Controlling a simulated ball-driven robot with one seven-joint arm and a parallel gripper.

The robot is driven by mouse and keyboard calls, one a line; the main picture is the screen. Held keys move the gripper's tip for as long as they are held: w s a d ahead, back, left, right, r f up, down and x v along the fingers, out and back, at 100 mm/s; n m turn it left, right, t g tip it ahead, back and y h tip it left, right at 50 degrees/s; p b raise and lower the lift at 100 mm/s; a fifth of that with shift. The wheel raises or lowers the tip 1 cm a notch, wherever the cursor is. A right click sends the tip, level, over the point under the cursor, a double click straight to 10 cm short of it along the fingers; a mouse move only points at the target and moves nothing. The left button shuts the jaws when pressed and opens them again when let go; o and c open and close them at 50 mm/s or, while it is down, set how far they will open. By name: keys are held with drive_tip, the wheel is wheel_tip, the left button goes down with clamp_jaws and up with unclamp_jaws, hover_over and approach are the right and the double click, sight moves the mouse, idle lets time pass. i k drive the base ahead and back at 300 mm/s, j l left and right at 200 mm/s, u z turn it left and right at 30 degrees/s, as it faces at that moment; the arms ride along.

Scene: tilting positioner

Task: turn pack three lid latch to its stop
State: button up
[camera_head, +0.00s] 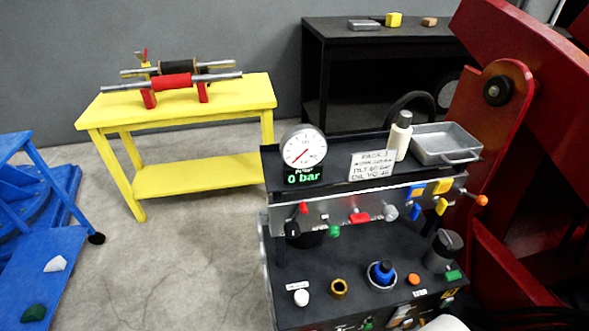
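A black hydraulic cart (340,253) stands right of centre, with controls along its upper panel and a lower deck. A small sign (372,164) on its top shelf seems to begin with "PACK 1"; the rest is hard to read. No part in view can be surely told as pack three or its lid latch. Handles on the upper panel include a red-tipped lever (303,208), a red handle (359,218) and yellow handles (441,206). A dark-capped grey canister (444,247) stands on the lower deck's right. My gripper is not in view.
A pressure gauge (303,148) reads 0 bar. A white bottle (402,136) and metal tray (446,146) share the top shelf. A yellow table (235,98) stands behind left, blue equipment (48,257) far left, a large red machine (495,100) right. Floor (180,265) left of the cart is clear.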

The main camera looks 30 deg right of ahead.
sight(450, 275)
drive_tip(key=z, duration=1.3)
